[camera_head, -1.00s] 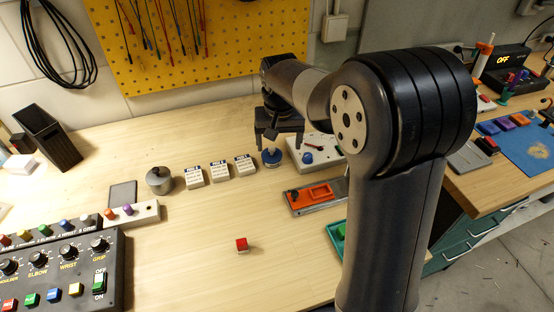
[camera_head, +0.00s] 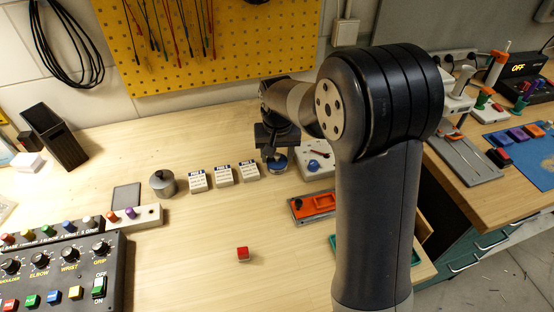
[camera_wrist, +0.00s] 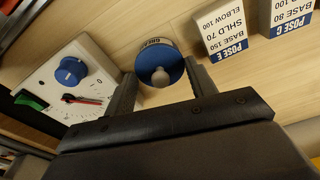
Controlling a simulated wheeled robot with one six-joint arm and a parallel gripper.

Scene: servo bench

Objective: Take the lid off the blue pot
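The blue pot (camera_head: 277,165) stands on the wooden bench, to the right of a row of white cards. In the wrist view the pot (camera_wrist: 151,55) shows a round blue top with a pale grey knob (camera_wrist: 160,78) and a lettered white label on its side. My gripper (camera_head: 275,148) is above the pot in the head view and partly hides its top. In the wrist view my gripper (camera_wrist: 161,87) has its two dark fingers apart, one on each side of the knob. I see no firm contact with the knob or the blue top.
Pose cards (camera_head: 223,175) stand just left of the pot. A white panel with a blue knob (camera_head: 318,163) is close on its right. A lidded grey pot (camera_head: 162,184) is farther left.

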